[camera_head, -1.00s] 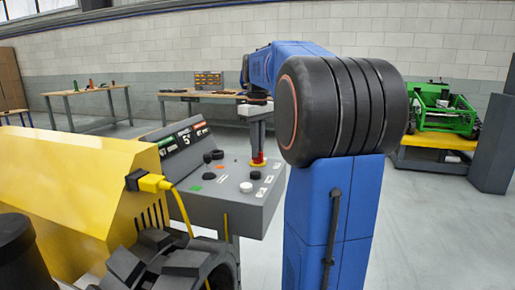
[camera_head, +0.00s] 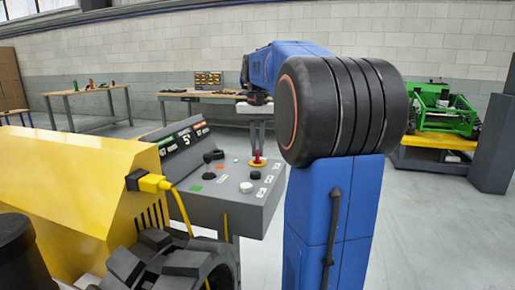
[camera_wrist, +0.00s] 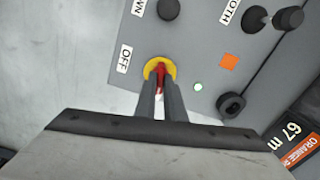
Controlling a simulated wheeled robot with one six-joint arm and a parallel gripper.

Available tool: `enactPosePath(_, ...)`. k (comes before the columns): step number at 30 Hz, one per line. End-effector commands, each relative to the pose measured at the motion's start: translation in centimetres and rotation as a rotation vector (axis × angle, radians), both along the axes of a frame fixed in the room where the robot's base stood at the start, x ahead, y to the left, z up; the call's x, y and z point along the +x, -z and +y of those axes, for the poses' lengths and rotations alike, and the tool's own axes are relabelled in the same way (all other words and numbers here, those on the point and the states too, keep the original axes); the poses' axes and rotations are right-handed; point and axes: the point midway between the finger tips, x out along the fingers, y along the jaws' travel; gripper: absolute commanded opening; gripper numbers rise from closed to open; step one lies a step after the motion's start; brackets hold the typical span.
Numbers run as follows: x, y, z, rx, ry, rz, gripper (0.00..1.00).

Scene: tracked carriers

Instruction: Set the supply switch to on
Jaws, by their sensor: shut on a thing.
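The supply switch is a red lever (camera_wrist: 160,72) on a round yellow base, at the edge of the sloped grey control panel (camera_head: 236,208). It shows in the head view as a small red and yellow piece (camera_head: 257,160). An OFF label (camera_wrist: 125,58) lies beside it in the wrist view. My gripper (camera_wrist: 161,88) is shut on the red lever, its two dark fingers on either side. The fingers hide part of the lever and the panel below it, so I cannot tell its exact setting. A small green lamp (camera_wrist: 198,87) glows near the base.
Black knobs (camera_wrist: 256,18) and a round black button (camera_wrist: 231,105) stand on the panel near my fingers. An orange square (camera_wrist: 228,60) marks the panel. A yellow machine (camera_head: 70,190) with a yellow cable stands at left. Open floor lies at right.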

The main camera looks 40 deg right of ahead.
Motion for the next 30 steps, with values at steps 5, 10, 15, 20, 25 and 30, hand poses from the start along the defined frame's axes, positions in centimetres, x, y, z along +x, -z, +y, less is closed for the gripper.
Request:
enactPosePath(5, 0.04, -0.08, -0.03, -0.002, 0.107, -0.003, 0.0)
enactPosePath(10, 0.04, -0.08, -0.03, -0.002, 0.174, -0.003, 0.0)
enactPosePath(15, 0.04, -0.08, -0.03, -0.002, 0.209, -0.003, 0.0)
enactPosePath(20, 0.05, -0.09, -0.04, -0.002, 0.22, -0.003, 0.0)
enactPosePath(25, 0.05, -0.09, -0.04, -0.002, 0.221, -0.003, 0.0)
enactPosePath(30, 0.05, -0.1, -0.04, -0.002, 0.22, -0.003, 0.17)
